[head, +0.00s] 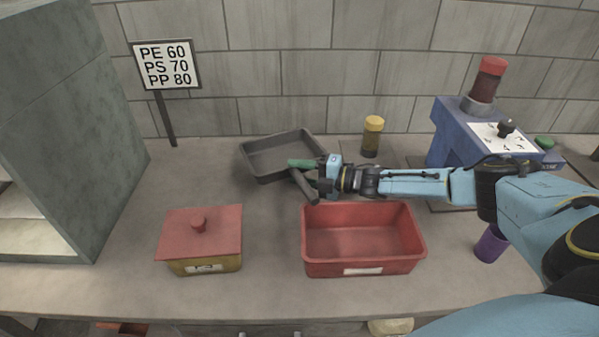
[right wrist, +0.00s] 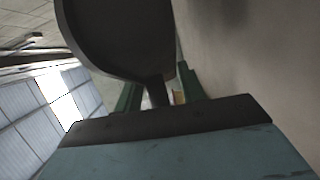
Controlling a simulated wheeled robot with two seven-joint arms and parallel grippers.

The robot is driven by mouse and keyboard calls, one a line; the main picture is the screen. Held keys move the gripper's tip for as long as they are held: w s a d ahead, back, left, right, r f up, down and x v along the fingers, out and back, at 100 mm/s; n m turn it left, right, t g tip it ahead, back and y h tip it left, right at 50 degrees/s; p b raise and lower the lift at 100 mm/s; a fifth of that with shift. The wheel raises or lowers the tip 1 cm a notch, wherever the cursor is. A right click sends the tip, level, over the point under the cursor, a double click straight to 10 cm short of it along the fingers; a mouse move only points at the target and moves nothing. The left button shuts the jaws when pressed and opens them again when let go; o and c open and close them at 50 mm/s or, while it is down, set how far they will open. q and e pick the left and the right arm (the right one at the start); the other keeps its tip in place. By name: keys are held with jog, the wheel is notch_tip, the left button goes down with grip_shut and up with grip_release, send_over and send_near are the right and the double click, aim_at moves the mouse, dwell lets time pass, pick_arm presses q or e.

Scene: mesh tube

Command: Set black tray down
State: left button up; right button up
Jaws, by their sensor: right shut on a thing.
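The black tray (head: 262,171) is a shallow, dark rectangular pan at the back middle of the bench in the head view. Its dark underside or side (right wrist: 118,38) fills the top of the right wrist view. My right gripper (head: 303,172) is at the tray's near right corner, with green fingers. In the right wrist view the fingers (right wrist: 158,92) stand either side of a dark stub joined to the tray, and they are shut on it. The tray looks slightly tilted. I cannot tell whether it touches the bench. My left gripper is not in view.
A red open bin (head: 362,268) stands in front of my right arm. A red-lidded yellow box (head: 200,236) is at left. A yellow-capped jar (head: 371,137), a blue machine (head: 452,133) and a purple cup (head: 490,244) are to the right.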

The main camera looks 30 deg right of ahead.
jog(key=o, duration=1.2)
jog(key=shift+f, duration=0.1)
jog(key=v, duration=0.8)
jog(key=r+p+v, duration=0.1)
jog(key=v, duration=0.3)
jog(key=shift+r, duration=0.1)
jog(key=o, duration=0.9)
jog(key=shift+c, duration=0.2)
